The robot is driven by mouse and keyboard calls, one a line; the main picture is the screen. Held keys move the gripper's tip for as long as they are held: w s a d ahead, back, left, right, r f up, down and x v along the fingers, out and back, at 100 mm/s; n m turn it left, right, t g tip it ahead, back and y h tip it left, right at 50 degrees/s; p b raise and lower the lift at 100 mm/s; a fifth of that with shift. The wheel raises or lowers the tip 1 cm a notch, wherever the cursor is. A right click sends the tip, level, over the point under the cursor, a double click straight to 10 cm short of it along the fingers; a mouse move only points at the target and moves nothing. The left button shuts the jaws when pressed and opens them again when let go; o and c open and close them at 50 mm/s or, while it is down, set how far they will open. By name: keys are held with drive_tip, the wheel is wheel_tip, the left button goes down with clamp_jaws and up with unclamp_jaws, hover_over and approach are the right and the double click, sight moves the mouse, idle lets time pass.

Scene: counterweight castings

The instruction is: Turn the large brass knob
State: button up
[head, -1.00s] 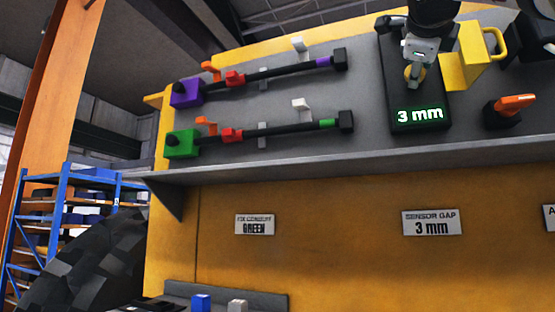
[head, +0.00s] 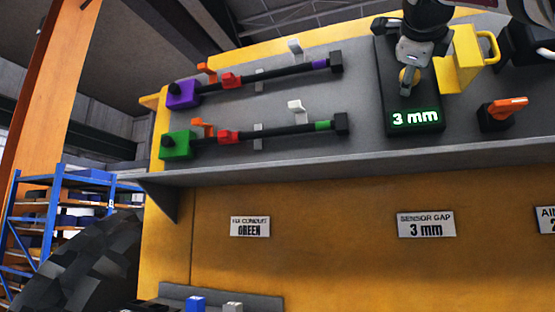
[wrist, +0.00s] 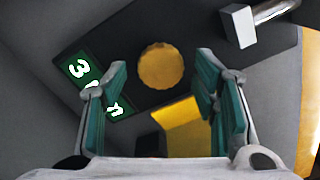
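The large brass knob (wrist: 160,66) is round with a ridged edge and sits on a dark panel. In the wrist view it shows whole, between and just beyond the fingertips, with gaps on both sides. My gripper (wrist: 161,72) is open with nothing between its teal pads. In the head view my gripper (head: 408,84) is in front of the knob and hides most of it. A green-lit display (head: 415,117) below the knob reads 3 mm; my left finger partly hides it in the wrist view.
A yellow block with a handle (head: 461,58) stands close to the right of my gripper. An orange-handled lever (head: 508,106) is further right. Two conduits with purple (head: 184,94) and green (head: 176,145) ends lie left. A plate below reads SENSOR GAP 3 mm (head: 426,224).

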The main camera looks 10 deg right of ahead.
drive_tip(key=v, duration=1.2)
idle(0.4)
